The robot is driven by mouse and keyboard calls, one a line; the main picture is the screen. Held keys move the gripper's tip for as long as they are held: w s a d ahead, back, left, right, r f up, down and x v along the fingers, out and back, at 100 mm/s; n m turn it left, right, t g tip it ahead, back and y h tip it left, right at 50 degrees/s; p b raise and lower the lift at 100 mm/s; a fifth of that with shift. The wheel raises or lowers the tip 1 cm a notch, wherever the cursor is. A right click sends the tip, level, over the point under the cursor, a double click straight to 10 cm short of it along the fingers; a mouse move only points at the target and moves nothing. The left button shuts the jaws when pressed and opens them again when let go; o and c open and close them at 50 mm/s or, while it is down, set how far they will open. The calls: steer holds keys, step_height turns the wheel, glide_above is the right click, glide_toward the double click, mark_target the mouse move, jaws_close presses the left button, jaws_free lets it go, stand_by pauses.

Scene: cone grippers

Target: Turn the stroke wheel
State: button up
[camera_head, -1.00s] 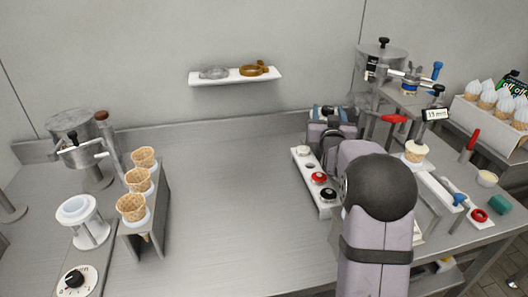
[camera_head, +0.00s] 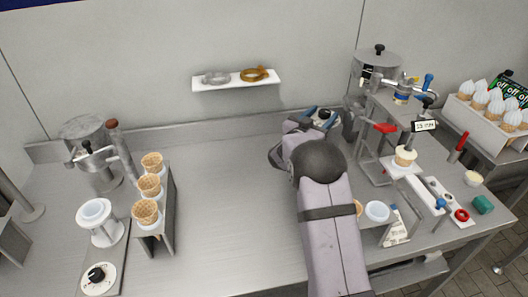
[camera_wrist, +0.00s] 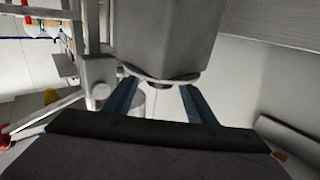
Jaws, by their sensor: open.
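A white display (camera_head: 425,126), reading about 15 mm, stands on the dispenser at the right in the head view. A small black knob (camera_head: 426,102) sits just above it; I cannot tell for sure whether this is the stroke wheel. My gripper (camera_head: 322,116) is near the back of the counter, left of the dispenser and apart from the display. In the wrist view my gripper's two blue fingers (camera_wrist: 160,105) are spread, with nothing held between them. A large grey body (camera_wrist: 165,40) fills the upper middle there, and I cannot tell its distance.
A steel hopper (camera_head: 378,66) is behind. A rack of waffle cones (camera_head: 151,185) stands at left. The middle counter is clear.

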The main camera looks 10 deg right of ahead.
steer(key=shift+w+r+m+g+h+p, duration=0.1)
steer(key=shift+m+g+h+p, duration=0.3)
steer(key=shift+m+g+h, duration=0.15)
steer(key=shift+a+f, duration=0.2)
steer(key=shift+a, duration=0.1)
steer(key=s+a+r+n+t+y+p, duration=0.1)
steer(key=s+a+r+n+y+p, duration=0.15)
steer(key=a+y, duration=0.4)
steer(key=s+a+r+n+t+y+p, duration=0.1)
steer(key=s+a+n+y+p, duration=0.15)
steer(key=a, duration=0.65)
steer(key=s+a+f+n+g+y+p, duration=0.1)
steer(key=s+a+n+g+y+p, duration=0.1)
steer(key=s, duration=0.4)
steer(key=s+a+f+n+g+y+p, duration=0.1)
steer(key=s+a+n+g+y+p, duration=0.1)
steer(key=s, duration=0.5)
steer(key=a+g+y, duration=0.1)
steer(key=a+y, duration=0.1)
steer(key=a, duration=0.1)
steer(key=shift+s+f, duration=0.25)
steer(key=shift+f, duration=0.05)
steer(key=shift+a, duration=0.1)
